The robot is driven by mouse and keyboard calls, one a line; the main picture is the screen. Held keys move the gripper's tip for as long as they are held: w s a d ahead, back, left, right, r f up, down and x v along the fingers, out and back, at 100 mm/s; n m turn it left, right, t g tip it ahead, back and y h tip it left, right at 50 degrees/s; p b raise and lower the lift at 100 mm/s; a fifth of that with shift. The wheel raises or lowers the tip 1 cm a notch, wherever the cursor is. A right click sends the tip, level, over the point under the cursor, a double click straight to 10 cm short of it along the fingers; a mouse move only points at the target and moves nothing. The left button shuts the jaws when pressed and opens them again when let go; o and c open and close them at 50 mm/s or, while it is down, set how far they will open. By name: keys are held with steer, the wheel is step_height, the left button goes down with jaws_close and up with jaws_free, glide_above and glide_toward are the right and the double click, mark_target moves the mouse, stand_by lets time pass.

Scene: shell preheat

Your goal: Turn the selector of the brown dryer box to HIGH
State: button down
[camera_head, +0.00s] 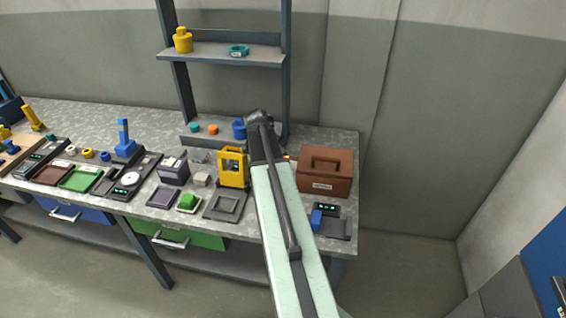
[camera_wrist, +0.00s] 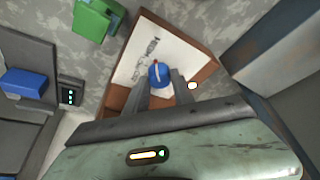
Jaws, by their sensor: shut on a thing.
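The brown dryer box (camera_head: 325,171) stands at the right end of the bench in the head view, with a handle on top and a small label on its front. The wrist view shows a brown box (camera_wrist: 201,58) with a white panel (camera_wrist: 140,56) that carries dark markings too small to read. My gripper (camera_wrist: 161,80) is shut on the selector, one finger on either side. In the head view my arm hides the gripper and the selector.
A green object (camera_wrist: 96,18) lies above left, and a dark station with a blue block (camera_wrist: 25,82) at left. In the head view a yellow frame (camera_head: 233,167) stands left of my arm.

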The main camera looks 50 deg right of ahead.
steer(key=c, duration=1.1)
jaws_free()
steer(key=shift+w, duration=0.2)
steer(key=shift+s, duration=0.1)
steer(key=p+v, duration=0.7)
steer(key=v, duration=0.1)
steer(key=shift+f, duration=0.1)
